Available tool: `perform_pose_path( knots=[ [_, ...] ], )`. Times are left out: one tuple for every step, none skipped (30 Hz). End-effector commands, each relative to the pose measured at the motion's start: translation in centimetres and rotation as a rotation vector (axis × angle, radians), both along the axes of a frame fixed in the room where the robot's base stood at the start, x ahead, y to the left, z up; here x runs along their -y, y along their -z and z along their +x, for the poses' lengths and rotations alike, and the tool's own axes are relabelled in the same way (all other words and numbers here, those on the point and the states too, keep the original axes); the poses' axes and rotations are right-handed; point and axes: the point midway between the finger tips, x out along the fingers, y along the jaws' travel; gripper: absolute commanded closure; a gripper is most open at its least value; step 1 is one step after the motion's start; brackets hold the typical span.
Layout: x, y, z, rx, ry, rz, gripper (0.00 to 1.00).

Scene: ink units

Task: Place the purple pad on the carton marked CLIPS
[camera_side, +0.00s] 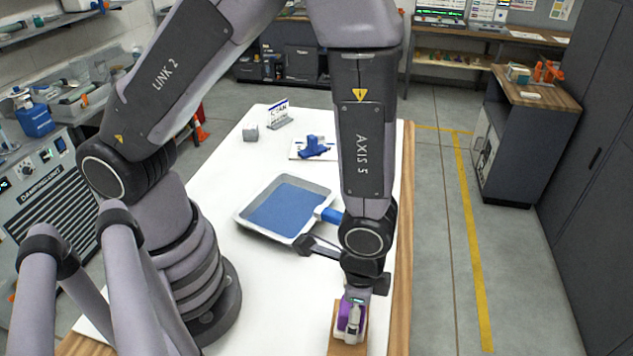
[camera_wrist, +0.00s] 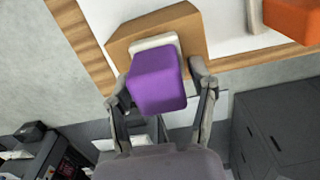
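The purple pad (camera_wrist: 156,80) is a block with a pale base. In the wrist view it stands between the fingers of my gripper (camera_wrist: 157,78), over the brown carton (camera_wrist: 190,37). Its pale base looks to be at the carton's top, but I cannot tell whether it rests there. In the side view the pad (camera_side: 344,311) is partly hidden behind my gripper (camera_side: 352,318), right above the carton (camera_side: 346,349) at the bottom edge. The fingers stand close on both sides of the pad. Whether they press on it is unclear. No CLIPS lettering is visible in either view.
A grey tray (camera_side: 242,214) with a blue inside and blue handle lies on the white table. Behind it are a blue item (camera_side: 315,147), a small grey block (camera_side: 250,133) and a sign (camera_side: 279,113). The table's wooden edge (camera_side: 404,250) runs close beside the carton. An orange object (camera_wrist: 293,18) shows in the wrist view.

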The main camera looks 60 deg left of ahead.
Motion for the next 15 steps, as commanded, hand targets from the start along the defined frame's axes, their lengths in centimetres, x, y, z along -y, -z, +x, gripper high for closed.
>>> perform_pose_path(
  knots=[
    [0.0, 0.0, 0.0, 0.000, 0.000, 0.000, 0.34],
    [0.0, 0.0, 0.0, 0.000, 0.000, 0.000, 0.34],
    [0.0, 0.0, 0.0, 0.000, 0.000, 0.000, 0.34],
    [0.0, 0.0, 0.0, 0.000, 0.000, 0.000, 0.34],
    [0.0, 0.0, 0.0, 0.000, 0.000, 0.000, 0.34],
    [0.0, 0.0, 0.0, 0.000, 0.000, 0.000, 0.34],
    [0.0, 0.0, 0.0, 0.000, 0.000, 0.000, 0.34],
    [0.0, 0.0, 0.0, 0.000, 0.000, 0.000, 0.34],
    [0.0, 0.0, 0.0, 0.000, 0.000, 0.000, 0.34],
    [0.0, -0.1, 0.0, 0.001, 0.000, -0.001, 0.34],
    [0.0, -0.2, 0.0, 0.001, 0.000, -0.001, 0.34],
    [0.0, -0.5, 0.0, 0.001, 0.000, -0.001, 0.34],
    [0.0, -0.8, 0.0, 0.002, 0.000, -0.002, 0.34],
    [0.1, -1.2, 0.1, 0.003, 0.000, -0.003, 0.34],
    [0.1, -1.8, 0.1, 0.004, 0.000, -0.004, 0.34]
  ],
)
